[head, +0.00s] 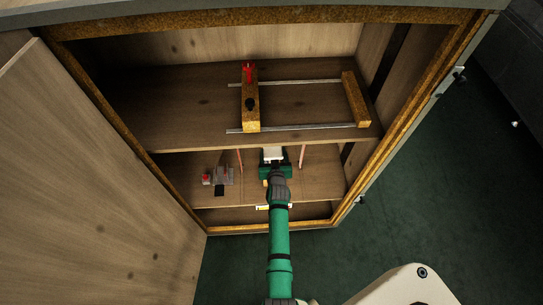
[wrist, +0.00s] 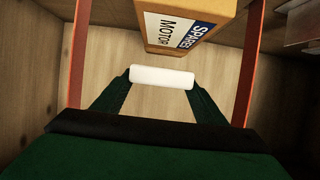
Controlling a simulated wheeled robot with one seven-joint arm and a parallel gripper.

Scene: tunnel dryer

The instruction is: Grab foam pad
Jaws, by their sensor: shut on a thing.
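The foam pad (wrist: 161,77) is a small white block with rounded edges. It spans the gap between the two green fingertips in the wrist view. My gripper (wrist: 161,80) is shut on it, with one finger at each end. In the head view my gripper (head: 274,163) reaches into the middle level of the open cabinet, below the upper shelf. A white patch, likely the pad, shows at its tip there. In the wrist view the pad appears clear of the brown box above it; whether it touches the wooden surface behind is unclear.
Thin orange-red uprights (wrist: 77,75) flank my gripper, also showing in the head view (head: 302,157). A wooden clamp frame (head: 250,100) lies on the upper shelf (head: 190,105). A grey fixture (head: 222,177) stands left.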

